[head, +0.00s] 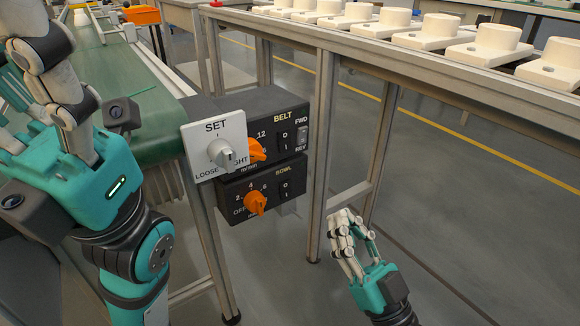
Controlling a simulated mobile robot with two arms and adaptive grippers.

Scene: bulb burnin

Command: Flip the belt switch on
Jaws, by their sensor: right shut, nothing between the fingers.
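The dark BELT control box (262,115) hangs at the end of the green conveyor. It carries a switch marked 0 and 1 (284,141), an orange dial (257,150) and a small FWD/REV rocker (302,137). The position of the 0/1 switch is too small to tell. My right gripper (345,232) is low and right of the box, apart from it, with its fingers shut and empty. My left gripper (58,95) is large at the left, its fingers pointing up and partly cut off by the frame.
A white SET plate with a grey knob (222,155) covers the box's left part. The BOWL box (262,190) with its orange dial sits just below. A metal-framed table (400,65) with several white blocks stands at the right. Floor is open around my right gripper.

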